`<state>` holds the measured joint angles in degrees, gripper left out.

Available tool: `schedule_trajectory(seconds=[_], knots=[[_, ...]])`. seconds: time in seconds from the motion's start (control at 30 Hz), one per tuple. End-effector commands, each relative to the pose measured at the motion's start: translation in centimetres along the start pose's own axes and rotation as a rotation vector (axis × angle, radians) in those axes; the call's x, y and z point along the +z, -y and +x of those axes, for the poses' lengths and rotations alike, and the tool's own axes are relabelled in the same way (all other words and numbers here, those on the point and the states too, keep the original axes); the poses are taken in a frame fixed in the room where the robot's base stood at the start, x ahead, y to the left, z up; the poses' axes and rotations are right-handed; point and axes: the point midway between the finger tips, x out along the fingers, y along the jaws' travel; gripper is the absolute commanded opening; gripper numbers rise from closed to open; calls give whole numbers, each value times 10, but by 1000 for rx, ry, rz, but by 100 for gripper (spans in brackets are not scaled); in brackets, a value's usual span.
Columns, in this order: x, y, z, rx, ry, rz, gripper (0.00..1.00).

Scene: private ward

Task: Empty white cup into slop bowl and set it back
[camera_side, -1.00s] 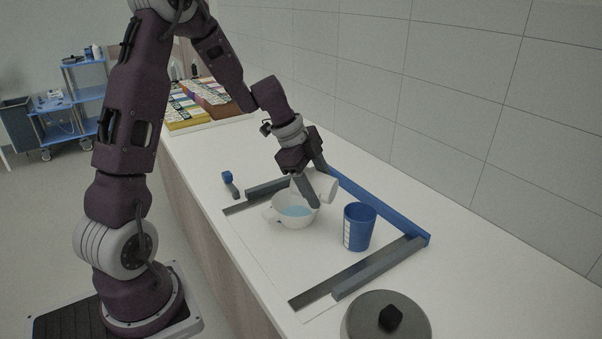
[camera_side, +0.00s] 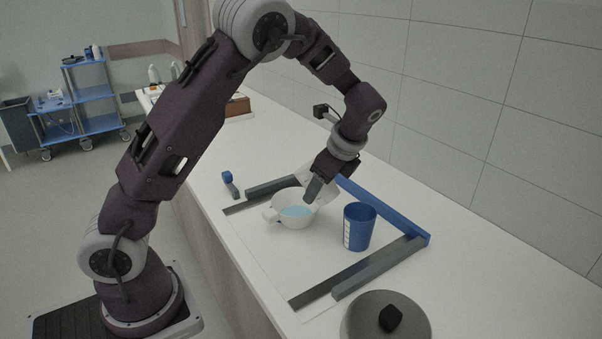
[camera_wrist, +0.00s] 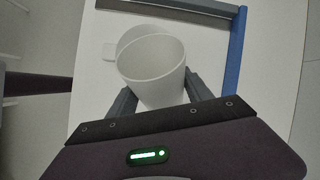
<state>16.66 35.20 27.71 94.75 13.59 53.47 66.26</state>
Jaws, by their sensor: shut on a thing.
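The white cup (camera_side: 328,191) is held in my gripper (camera_side: 316,192) beside and partly above the right rim of the white slop bowl (camera_side: 287,214). It is tilted, and the fingers hide part of it. In the wrist view the cup (camera_wrist: 150,68) sits between the two fingers, and its visible inside looks white and empty. In the wrist view the bowl (camera_wrist: 109,52) is mostly hidden behind the cup. I cannot tell whether the cup touches the bowl.
A blue cup (camera_side: 359,228) with a white label stands right of the bowl. Grey bars (camera_side: 378,266) and a blue bar (camera_side: 388,212) edge the work area. A round grey lid (camera_side: 386,322) lies in front. A small blue-topped item (camera_side: 229,184) lies at left.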

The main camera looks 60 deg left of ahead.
Motion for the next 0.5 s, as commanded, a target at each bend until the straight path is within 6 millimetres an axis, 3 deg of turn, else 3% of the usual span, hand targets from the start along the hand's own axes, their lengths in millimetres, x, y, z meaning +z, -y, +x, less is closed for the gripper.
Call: schedule_trajectory(seconds=[0.3,0.5], knots=[[2,-1,2,12,101,20,0],[10,-4,14,41,466,95,0]])
